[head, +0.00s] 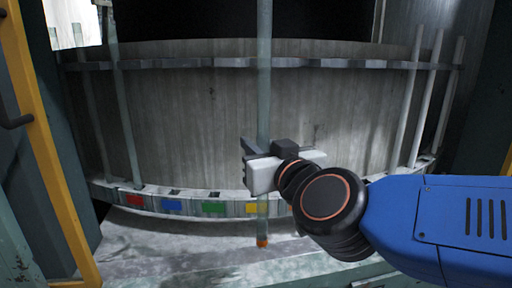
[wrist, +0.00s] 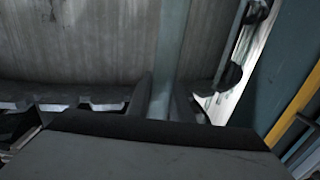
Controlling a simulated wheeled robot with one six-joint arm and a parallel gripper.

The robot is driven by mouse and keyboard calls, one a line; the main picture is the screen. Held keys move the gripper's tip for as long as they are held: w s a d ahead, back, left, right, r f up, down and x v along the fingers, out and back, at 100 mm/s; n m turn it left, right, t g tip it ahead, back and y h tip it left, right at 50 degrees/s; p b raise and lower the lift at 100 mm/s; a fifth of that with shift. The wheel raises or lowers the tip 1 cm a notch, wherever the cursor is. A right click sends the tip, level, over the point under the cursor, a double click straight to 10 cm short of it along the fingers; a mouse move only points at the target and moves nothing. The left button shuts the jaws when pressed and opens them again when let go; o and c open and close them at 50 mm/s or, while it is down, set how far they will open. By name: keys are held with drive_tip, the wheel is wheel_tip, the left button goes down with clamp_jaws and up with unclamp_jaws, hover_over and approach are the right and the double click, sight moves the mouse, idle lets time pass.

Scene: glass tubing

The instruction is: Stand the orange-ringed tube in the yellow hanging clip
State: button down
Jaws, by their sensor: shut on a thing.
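The orange-ringed tube (head: 264,75) is a long, pale glass tube standing about upright in the head view. Its orange ring (head: 262,241) is at its bottom end, which hangs lower in the picture than the coloured rail. My gripper (head: 264,150) is shut on the tube around its middle. In the wrist view the tube (wrist: 171,45) runs up from between the two dark fingers (wrist: 163,105). The yellow mark (head: 257,208) on the lower rail is behind the tube and partly covered by it. I cannot tell how far the tube is from the rail.
The lower rail (head: 230,208) also carries red (head: 135,200), blue (head: 172,205) and green (head: 214,208) marks. An upper rail (head: 190,63) has scalloped clips. Other tubes stand at the left (head: 126,120) and right (head: 405,105). A yellow frame post (head: 45,150) is at far left.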

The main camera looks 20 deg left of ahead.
drive_tip(key=shift+w+a, duration=2.45)
drive_tip(key=shift+w, duration=3.15)
drive_tip(key=shift+w+a, duration=2.4)
drive_tip(key=shift+w, duration=3.15)
drive_tip(key=shift+s+f, duration=0.1)
drive_tip(key=shift+f, duration=3.3)
drive_tip(key=c, duration=1.5)
unclamp_jaws()
